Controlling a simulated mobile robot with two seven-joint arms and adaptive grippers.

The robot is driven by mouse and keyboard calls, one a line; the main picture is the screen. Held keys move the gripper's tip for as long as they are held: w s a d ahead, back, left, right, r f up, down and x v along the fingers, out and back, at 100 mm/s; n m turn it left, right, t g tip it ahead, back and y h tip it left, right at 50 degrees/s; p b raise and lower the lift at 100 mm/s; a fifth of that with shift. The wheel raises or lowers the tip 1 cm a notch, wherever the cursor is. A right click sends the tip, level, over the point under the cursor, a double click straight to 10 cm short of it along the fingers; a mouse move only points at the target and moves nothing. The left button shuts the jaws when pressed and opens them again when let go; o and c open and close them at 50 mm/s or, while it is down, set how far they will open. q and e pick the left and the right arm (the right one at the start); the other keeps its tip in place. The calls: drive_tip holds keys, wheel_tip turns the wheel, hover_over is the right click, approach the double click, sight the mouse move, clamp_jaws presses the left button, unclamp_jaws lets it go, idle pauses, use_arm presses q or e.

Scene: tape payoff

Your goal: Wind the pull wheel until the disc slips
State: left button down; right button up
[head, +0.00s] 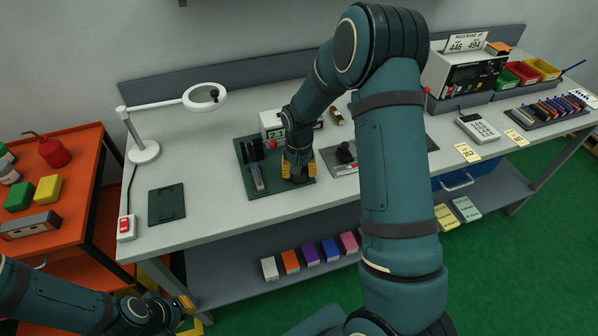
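A dark green base plate (283,190) lies on the bench, with dark upright parts (257,149) and a pale strip (257,178) on its left side. My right gripper (298,171) points down over the right part of this plate. Its yellow fingertips are low, close to the plate. The pull wheel and the disc cannot be made out; the gripper and wrist cover that spot, and I cannot tell whether the fingers grip anything. My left gripper (186,312) is low at the bottom left, away from the bench top, with its finger opening unclear.
A white display box (270,122) and a small red knob (272,143) are just behind the plate. A magnifier lamp (146,152), dark green mat (166,204) and red switch (125,226) are at left. An orange cart (87,190) stands beside the bench (215,215).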

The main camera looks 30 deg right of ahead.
idle(0.3)
drive_tip(key=o, duration=1.3)
wheel_tip(320, 180, up, 12)
idle(0.4)
